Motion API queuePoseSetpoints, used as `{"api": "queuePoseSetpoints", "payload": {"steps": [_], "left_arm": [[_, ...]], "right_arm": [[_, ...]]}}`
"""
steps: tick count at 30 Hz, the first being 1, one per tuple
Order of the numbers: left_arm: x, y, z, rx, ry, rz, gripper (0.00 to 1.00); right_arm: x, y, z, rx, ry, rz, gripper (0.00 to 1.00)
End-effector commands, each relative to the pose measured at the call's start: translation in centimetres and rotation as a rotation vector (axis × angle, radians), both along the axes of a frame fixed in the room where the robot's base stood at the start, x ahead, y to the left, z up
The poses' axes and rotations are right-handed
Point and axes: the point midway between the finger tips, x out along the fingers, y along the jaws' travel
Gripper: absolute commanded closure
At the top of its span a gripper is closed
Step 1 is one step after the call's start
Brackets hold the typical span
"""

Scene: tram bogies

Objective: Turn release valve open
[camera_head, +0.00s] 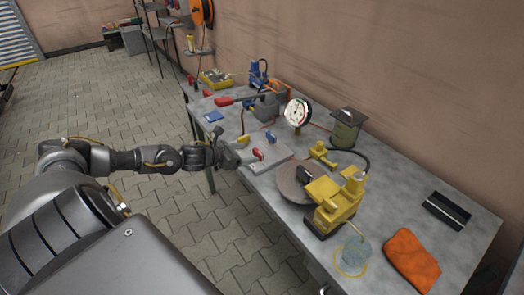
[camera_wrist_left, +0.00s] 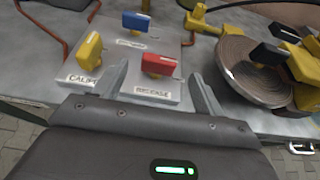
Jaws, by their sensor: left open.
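The release valve has a red handle (camera_wrist_left: 160,65) on a grey plate (camera_wrist_left: 185,40). A white label (camera_wrist_left: 152,92) reading "RELEASE" lies in front of it. In the head view the red handle (camera_head: 257,154) is just beyond the tip of my left arm. My left gripper (camera_wrist_left: 159,76) is open, with one finger on each side of the red handle in the wrist view. I cannot tell whether the fingers touch it. A blue handle (camera_wrist_left: 135,21) sits behind, and a yellow handle (camera_wrist_left: 90,50) with a partly hidden label stands to the left. My right gripper is not in view.
A round brown disc (camera_head: 297,181) and a yellow machine (camera_head: 337,200) stand right of the plate. A dial gauge (camera_head: 298,112) stands behind. An orange cloth (camera_head: 412,259) and a black tray (camera_head: 446,211) lie at the right. The table's front edge is beneath my left arm.

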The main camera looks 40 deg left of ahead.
Motion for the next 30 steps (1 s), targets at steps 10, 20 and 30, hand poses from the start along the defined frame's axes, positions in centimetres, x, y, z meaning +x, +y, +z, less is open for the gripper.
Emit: {"api": "queuePoseSetpoints", "payload": {"steps": [10,20,30], "left_arm": [[5.7,-1.7,-2.2,-0.003,-0.002,0.002,0.29],[7.3,-2.2,-3.1,-0.001,0.000,-0.001,0.29],[7.2,-2.2,-3.1,-0.001,0.000,-0.001,0.50]], "right_arm": [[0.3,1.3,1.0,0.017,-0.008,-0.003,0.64],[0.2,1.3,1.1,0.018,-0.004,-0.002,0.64],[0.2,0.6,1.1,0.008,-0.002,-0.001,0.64]]}}
